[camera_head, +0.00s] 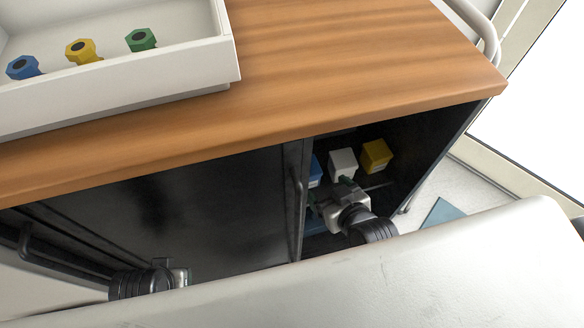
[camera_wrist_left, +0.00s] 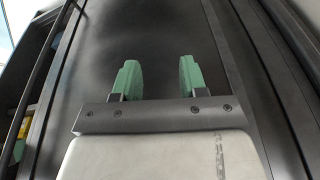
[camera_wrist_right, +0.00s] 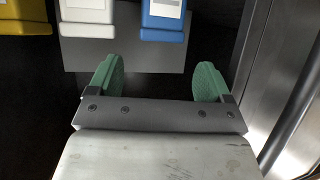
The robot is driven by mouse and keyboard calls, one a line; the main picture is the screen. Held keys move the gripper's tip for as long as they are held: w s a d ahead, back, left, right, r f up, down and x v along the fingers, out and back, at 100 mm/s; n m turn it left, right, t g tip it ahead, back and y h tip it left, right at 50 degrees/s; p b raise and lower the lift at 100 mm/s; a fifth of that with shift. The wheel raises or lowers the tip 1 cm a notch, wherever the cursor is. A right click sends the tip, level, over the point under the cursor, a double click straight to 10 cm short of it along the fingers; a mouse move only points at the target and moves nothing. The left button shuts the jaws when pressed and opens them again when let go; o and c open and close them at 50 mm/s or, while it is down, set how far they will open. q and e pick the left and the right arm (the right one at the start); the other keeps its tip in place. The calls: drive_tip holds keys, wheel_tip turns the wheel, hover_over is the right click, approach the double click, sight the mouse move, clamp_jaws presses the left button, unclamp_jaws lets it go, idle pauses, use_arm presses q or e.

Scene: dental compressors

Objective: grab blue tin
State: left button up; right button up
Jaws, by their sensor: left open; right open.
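The blue tin (camera_head: 315,171) stands in the open right part of the cabinet, partly hidden by the door edge in the head view. In the right wrist view the blue tin (camera_wrist_right: 164,22) has a white label and is cut off by the top edge. My right gripper (camera_wrist_right: 158,72) is open and empty, short of the blue tin, with the tin's lower edge beyond and between its green fingers. It also shows in the head view (camera_head: 329,191). My left gripper (camera_wrist_left: 158,78) is open and empty in front of the dark closed door.
A white tin (camera_wrist_right: 88,15) and a yellow tin (camera_wrist_right: 25,15) stand in a row beside the blue one. A door edge with a handle (camera_head: 297,195) borders the opening. A wooden top (camera_head: 340,60) overhangs it, bearing a white tray (camera_head: 150,70) with coloured hex pieces.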

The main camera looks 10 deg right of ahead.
sight(312, 173)
drive_tip(key=x, duration=0.2)
drive_tip(key=b+x, duration=0.1)
drive_tip(key=x, duration=0.2)
drive_tip(key=shift+w+a+r, duration=0.1)
drive_tip(key=shift+w, duration=0.25)
drive_tip(key=b+x, duration=0.2)
drive_tip(key=x, duration=0.2)
drive_tip(key=shift+w, duration=0.2)
drive_tip(key=shift+w+a+f, duration=0.1)
drive_tip(key=shift+w+f, duration=0.15)
use_arm(q)
drive_tip(key=v, duration=0.3)
drive_tip(key=shift+s+a+r, duration=0.1)
drive_tip(key=shift+s+r, duration=0.2)
drive_tip(key=shift+s, duration=0.05)
use_arm(e)
drive_tip(key=c, duration=0.9)
drive_tip(key=shift+o, duration=0.2)
drive_tip(key=shift+r, duration=0.1)
drive_tip(key=shift+r, duration=0.1)
